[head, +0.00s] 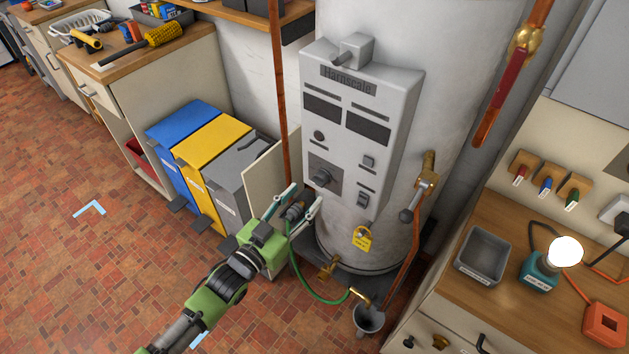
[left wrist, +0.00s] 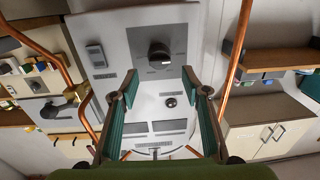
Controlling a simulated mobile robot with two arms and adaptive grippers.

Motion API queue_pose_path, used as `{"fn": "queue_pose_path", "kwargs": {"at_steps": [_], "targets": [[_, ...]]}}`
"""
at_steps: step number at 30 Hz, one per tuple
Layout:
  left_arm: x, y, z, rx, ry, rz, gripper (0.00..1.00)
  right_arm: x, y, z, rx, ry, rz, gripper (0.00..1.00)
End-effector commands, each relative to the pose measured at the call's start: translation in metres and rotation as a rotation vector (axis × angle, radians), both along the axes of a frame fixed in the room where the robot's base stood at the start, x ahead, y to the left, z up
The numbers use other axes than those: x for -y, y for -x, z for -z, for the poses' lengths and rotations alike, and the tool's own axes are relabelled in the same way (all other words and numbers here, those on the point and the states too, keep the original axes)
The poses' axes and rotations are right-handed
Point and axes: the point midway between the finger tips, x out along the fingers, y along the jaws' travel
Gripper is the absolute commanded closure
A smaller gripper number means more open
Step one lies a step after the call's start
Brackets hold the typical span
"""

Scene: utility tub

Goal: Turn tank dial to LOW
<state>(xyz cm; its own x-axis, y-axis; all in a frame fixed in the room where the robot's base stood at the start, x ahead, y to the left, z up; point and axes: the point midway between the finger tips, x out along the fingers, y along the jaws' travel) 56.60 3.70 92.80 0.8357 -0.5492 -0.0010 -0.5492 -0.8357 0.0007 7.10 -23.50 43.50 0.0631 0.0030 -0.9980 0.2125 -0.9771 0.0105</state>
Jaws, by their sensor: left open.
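The tank dial (head: 322,176) is a dark round knob on a dark square plate on the grey control panel (head: 398,108) of the tank. The dial also shows in the left wrist view (left wrist: 159,53), upside down, with a small white mark; its setting labels are too small to read. My left gripper (head: 303,196) is open and empty, just below and left of the dial in the head view. In the left wrist view its two fingers (left wrist: 158,86) point toward the dial, one on each side, apart from it. My right gripper is not in view.
A vertical copper pipe (head: 280,95) runs left of the panel. Switches (head: 362,200) sit right of the dial. A lever valve (head: 422,188) and a yellow padlock tag (head: 362,240) are near the tank's lower right. Blue, yellow and grey bins (head: 215,140) stand left.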

Motion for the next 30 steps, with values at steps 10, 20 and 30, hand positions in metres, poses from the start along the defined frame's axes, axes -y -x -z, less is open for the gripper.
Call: {"fn": "queue_pose_path", "kwargs": {"at_steps": [10,20,30], "targets": [[0.029,-0.043,0.000,0.000,0.000,0.001,0.57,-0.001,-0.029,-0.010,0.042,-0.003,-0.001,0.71],[0.032,-0.047,0.001,-0.001,-0.001,0.000,0.57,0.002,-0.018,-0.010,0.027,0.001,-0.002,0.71],[0.031,-0.047,0.001,-0.001,-0.001,0.000,0.96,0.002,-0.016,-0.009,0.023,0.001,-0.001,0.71]]}}
